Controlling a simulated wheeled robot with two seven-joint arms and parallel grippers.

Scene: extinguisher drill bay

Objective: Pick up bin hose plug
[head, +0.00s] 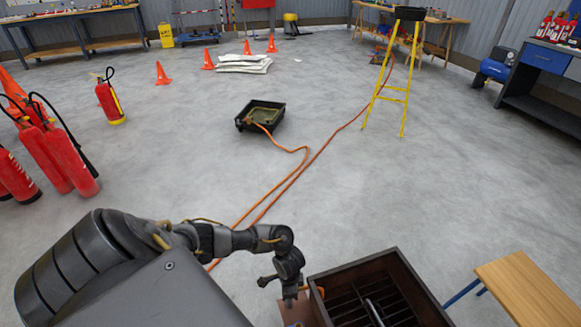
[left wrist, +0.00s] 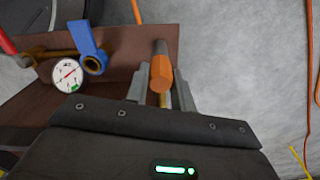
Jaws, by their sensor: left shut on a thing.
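In the left wrist view my left gripper (left wrist: 160,88) is shut on an orange piece with a grey rod-like end, which looks like the hose plug (left wrist: 161,73). The piece lies between the two grey fingers, over a brown board (left wrist: 130,45). In the head view my left gripper (head: 290,302) is low at the bottom, just left of a dark brown slatted bin (head: 400,262). A bit of orange shows beside it at the bin's left edge. The fingertips are too small there to make out. My right gripper is in neither view.
A white-faced gauge (left wrist: 68,76) and a blue lever (left wrist: 88,40) sit left of the fingers. A wooden-topped bench (head: 525,290) stands right of the bin. An orange hose (head: 290,185) runs across the floor to a black tray (head: 260,128). Red extinguishers (head: 65,160) stand left.

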